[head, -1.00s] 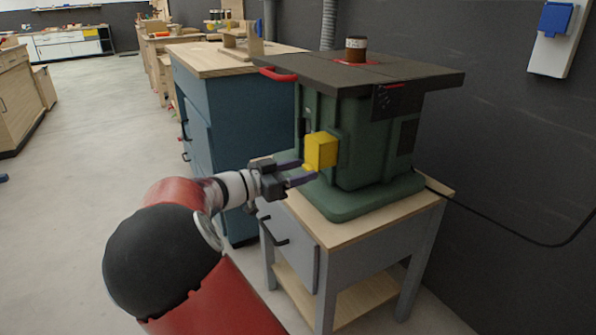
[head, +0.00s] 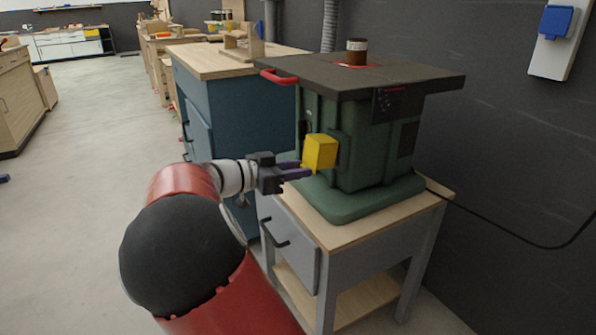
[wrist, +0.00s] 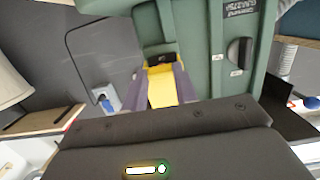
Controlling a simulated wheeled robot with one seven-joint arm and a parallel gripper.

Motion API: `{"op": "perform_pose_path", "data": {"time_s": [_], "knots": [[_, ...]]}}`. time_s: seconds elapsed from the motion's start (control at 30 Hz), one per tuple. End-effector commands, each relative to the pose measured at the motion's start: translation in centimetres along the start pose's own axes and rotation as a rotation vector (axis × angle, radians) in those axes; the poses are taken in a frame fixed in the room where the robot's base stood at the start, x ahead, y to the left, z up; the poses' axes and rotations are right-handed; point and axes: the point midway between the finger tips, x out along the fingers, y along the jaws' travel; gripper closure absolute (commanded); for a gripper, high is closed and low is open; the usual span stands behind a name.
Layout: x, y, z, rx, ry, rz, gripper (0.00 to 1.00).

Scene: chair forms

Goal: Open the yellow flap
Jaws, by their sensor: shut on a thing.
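The yellow flap (head: 320,152) is a small box-like cover on the front left side of the green machine (head: 362,150). My gripper (head: 306,170) is at the flap's lower left edge, with its purple fingers close together. In the wrist view the flap (wrist: 162,85) lies between the two fingers, and my gripper (wrist: 164,92) is shut on it. A dark opening or part shows at the flap's far end in that view. What lies behind the flap is mostly hidden.
A wooden-topped grey stand (head: 385,225) is below. A blue cabinet (head: 240,120) stands behind to the left. Floor at left is open.

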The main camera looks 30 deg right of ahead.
Motion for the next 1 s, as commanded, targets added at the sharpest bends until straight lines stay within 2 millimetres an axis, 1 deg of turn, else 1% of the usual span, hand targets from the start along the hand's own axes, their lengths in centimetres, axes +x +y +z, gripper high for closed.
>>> {"op": "perform_pose_path", "data": {"time_s": [0.03, 0.3, 0.57, 0.73, 1.0], "knots": [[-0.3, 0.0, -0.7, 0.005, -0.037, -0.002, 1.00], [-1.7, 0.0, -3.3, 0.006, -0.283, -0.001, 1.00], [-2.5, 0.0, -5.9, 0.006, -0.529, 0.000, 1.00], [-2.7, -0.1, -7.6, 0.002, -0.534, -0.002, 1.00], [-2.2, 0.0, -10.4, 0.006, -0.528, -0.001, 1.00]]}}
